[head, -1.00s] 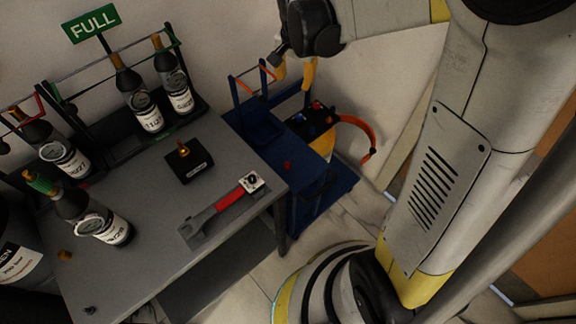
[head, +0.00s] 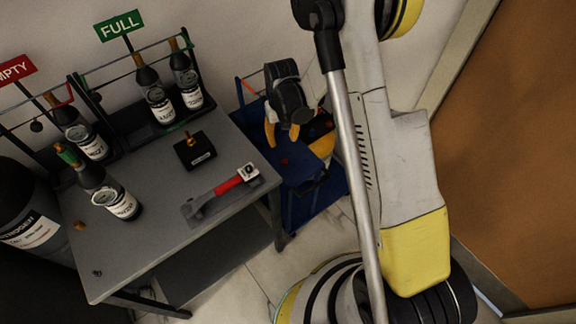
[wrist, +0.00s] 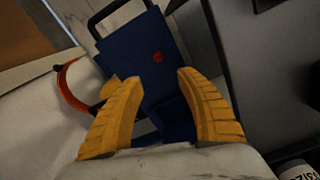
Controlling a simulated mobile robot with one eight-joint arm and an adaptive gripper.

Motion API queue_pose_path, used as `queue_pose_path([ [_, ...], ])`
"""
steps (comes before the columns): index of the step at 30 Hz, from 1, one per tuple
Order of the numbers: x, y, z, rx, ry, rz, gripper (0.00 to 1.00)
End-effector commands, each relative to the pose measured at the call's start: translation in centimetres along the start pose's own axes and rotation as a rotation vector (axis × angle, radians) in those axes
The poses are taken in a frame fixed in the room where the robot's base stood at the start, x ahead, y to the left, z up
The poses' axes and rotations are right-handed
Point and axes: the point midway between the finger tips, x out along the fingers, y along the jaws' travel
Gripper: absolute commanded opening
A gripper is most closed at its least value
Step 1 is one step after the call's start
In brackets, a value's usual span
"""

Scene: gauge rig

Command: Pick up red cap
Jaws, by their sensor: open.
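The red cap (head: 284,161) is a small round red piece on the blue cart (head: 301,208) beside the table. It also shows in the wrist view (wrist: 158,57), lying on the blue surface, a little beyond the gap between my fingertips. My gripper (head: 282,133) has yellow fingers pointing down. In the head view it appears just above the cap, over the cart. In the wrist view my gripper (wrist: 156,79) is open with nothing between its fingers, apart from the cap. I cannot tell the exact height above the cart.
The grey table (head: 150,250) left of the cart holds a red-handled tool (head: 225,188), a black block (head: 195,151) with a brass fitting, and a gauge bottle (head: 105,190). More bottles stand in racks behind. An orange curved handle (wrist: 70,88) edges the cart.

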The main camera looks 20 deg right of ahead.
Motion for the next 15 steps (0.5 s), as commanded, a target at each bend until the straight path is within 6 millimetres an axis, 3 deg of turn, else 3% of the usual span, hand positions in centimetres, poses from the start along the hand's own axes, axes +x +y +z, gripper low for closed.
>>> queue_pose_path([
  [15,7.1,-0.2,0.4,-0.039,-0.02,-0.003,0.44],
])
